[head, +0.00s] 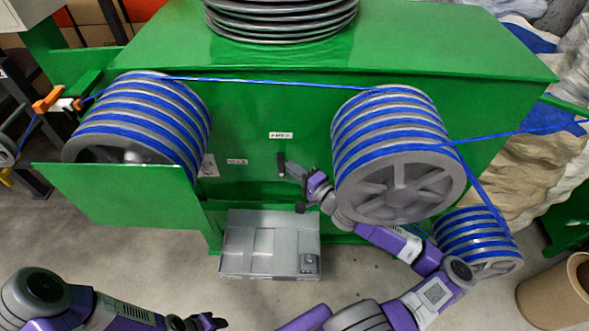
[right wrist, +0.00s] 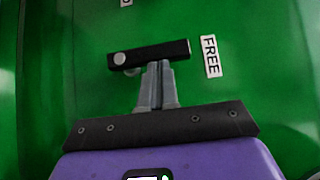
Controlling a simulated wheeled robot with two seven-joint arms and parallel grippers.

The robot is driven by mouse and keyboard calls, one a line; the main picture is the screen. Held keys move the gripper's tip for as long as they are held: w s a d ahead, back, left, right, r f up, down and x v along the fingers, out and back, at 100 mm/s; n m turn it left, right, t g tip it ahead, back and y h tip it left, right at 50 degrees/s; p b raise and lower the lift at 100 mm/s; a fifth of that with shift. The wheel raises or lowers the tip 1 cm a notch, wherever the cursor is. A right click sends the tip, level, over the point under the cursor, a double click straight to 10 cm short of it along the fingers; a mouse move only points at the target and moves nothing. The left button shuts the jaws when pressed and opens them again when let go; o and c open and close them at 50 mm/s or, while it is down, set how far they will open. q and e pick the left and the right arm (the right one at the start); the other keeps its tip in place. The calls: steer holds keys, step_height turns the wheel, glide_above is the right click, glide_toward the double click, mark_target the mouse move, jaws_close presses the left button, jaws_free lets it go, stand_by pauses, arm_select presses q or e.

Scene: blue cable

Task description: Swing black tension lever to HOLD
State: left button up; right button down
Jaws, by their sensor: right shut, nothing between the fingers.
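The black tension lever (head: 281,165) stands upright on the green machine front in the head view, its free end towards a white label (head: 281,135). In the right wrist view the lever (right wrist: 160,53) lies across, with a round pivot at its left end and its right end beside the FREE label (right wrist: 211,56). My right gripper (right wrist: 158,66) is shut and empty, its tips at the lever's lower edge; I cannot tell if they touch. It also shows right of the lever in the head view (head: 288,168). My left gripper (head: 207,322) is low, far from the lever.
Blue cable runs between the left drum (head: 150,120) and right drum (head: 395,145), close to my right arm. A grey metal box (head: 270,245) stands on the floor below. A green panel (head: 115,195) juts out at left.

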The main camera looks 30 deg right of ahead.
steer(key=shift+w+a+r+p, duration=0.4)
steer(key=shift+a+r+p, duration=0.3)
steer(key=shift+p, duration=0.55)
steer(key=shift+w+a, duration=0.15)
arm_select(q)
step_height(320, 180, up, 3)
steer(key=shift+r, duration=0.1)
arm_select(e)
steer(key=shift+s+d+f, duration=0.1)
steer(key=shift+s+d, duration=0.1)
steer(key=shift+s, duration=0.35)
arm_select(q)
steer(key=shift+r+p, duration=0.6)
steer(key=shift+p, duration=0.2)
arm_select(e)
steer(key=v, duration=0.6)
steer(key=shift+s, duration=0.25)
steer(key=shift+a, duration=0.1)
